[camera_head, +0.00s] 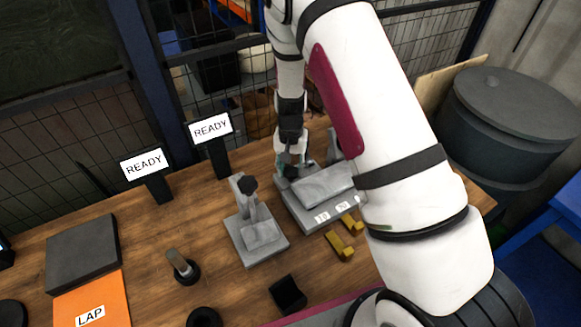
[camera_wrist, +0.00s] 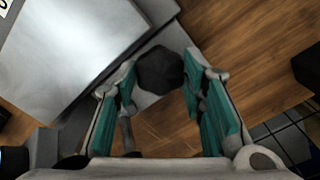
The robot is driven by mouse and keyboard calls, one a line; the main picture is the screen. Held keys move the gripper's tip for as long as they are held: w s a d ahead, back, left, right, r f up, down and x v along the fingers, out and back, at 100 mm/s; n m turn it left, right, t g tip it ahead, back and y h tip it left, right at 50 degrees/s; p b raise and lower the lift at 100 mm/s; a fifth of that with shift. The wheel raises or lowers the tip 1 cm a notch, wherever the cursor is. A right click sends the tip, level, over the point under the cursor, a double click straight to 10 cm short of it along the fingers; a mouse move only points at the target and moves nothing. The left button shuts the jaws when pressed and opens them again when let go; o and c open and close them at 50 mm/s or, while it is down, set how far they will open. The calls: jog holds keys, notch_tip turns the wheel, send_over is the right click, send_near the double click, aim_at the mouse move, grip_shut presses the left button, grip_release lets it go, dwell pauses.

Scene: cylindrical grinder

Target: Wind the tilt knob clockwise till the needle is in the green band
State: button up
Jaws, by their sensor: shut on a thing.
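The tilt knob is a dark, faceted knob (camera_wrist: 160,70) in the wrist view, at the corner of a grey metal fixture. My gripper (camera_wrist: 161,76) has its two teal-padded fingers on either side of the knob, shut on it. In the head view my gripper (camera_head: 290,165) reaches down to the back left of the larger grey fixture (camera_head: 310,212), and the knob is mostly hidden there. I cannot make out a needle or a green band in either view.
A smaller grey fixture (camera_head: 255,250) with its own dark knob (camera_head: 247,185) stands just left. Two READY signs (camera_head: 210,128) (camera_head: 144,164) stand behind. Yellow blocks (camera_head: 340,245) lie in front of the larger fixture. An orange LAP board (camera_head: 90,298) is at front left.

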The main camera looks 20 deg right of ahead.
aim_at(291, 170)
jog(key=o, duration=1.2)
jog(key=shift+c, duration=0.2)
notch_tip(291, 170, up, 12)
